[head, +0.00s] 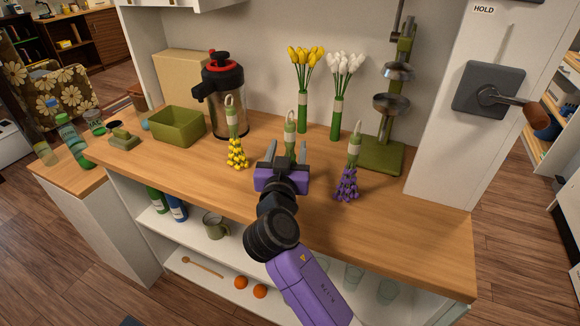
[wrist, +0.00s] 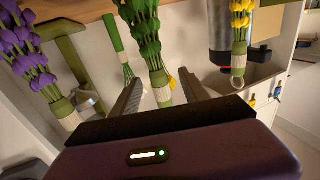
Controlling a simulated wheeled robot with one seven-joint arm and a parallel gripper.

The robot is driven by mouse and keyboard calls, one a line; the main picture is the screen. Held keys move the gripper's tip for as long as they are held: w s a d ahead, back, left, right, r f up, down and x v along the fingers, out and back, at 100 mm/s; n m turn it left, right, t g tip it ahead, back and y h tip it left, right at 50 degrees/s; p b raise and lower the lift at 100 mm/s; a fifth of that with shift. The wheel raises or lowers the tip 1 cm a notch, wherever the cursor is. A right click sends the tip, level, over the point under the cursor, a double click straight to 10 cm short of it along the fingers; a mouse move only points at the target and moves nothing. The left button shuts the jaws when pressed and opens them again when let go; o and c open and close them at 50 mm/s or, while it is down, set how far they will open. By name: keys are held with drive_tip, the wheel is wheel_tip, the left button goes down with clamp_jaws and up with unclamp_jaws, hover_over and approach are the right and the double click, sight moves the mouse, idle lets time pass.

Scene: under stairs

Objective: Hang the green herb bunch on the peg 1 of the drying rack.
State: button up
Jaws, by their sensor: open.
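The green herb bunch (head: 289,122) is on the wooden counter in the head view, a looped, cream-wrapped stem end pointing up; my gripper hides its lower part. In the wrist view, which looks upside down, the green herb bunch (wrist: 145,32) shows leafy stems and a cream wrap. My gripper (head: 288,146) is open in front of it. In the wrist view the two fingers of my gripper (wrist: 161,76) appear on either side of the wrap; I cannot tell whether it lies between them in depth. I cannot make out a drying rack or peg 1 for certain.
A yellow bunch (head: 237,152) is left of my gripper and a purple bunch (head: 347,184) right. Behind are yellow flowers (head: 305,65), white flowers (head: 345,75), a large flask (head: 226,100) and a green stand (head: 380,155). Bare counter (head: 410,225) lies front right.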

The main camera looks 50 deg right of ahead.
drive_tip(key=p+x, duration=0.1)
drive_tip(key=x, duration=0.4)
drive_tip(key=shift+w+d+f+p, duration=0.1)
drive_tip(key=shift+w+d+p, duration=0.05)
drive_tip(key=shift+d+p, duration=0.25)
drive_tip(key=shift+c, duration=0.2)
clamp_jaws()
